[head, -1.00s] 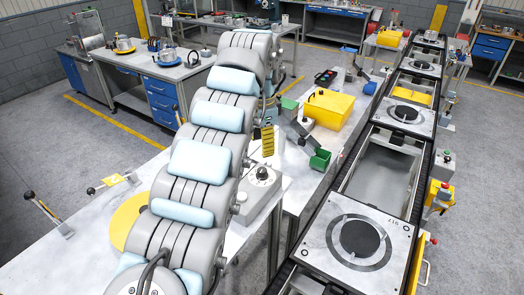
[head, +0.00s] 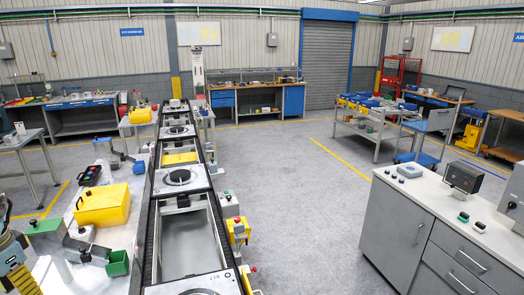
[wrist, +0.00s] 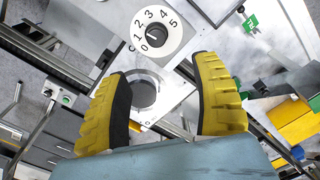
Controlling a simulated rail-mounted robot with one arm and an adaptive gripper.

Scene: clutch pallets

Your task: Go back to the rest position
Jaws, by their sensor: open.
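My gripper (wrist: 160,72) shows in the wrist view with its two yellow ribbed fingers wide apart and nothing between them. Beyond the fingers are a pallet with a dark round disc (wrist: 145,92) and a white numbered dial (wrist: 157,30); both look apart from the fingers. In the head view only a small part of my arm shows at the lower left edge, with a yellow ribbed piece that looks like a finger. The rest of the arm is outside that view.
A conveyor line with pallets (head: 178,178) runs along the left. A grey cabinet (head: 395,228) with control boxes stands at the right. The floor between is clear.

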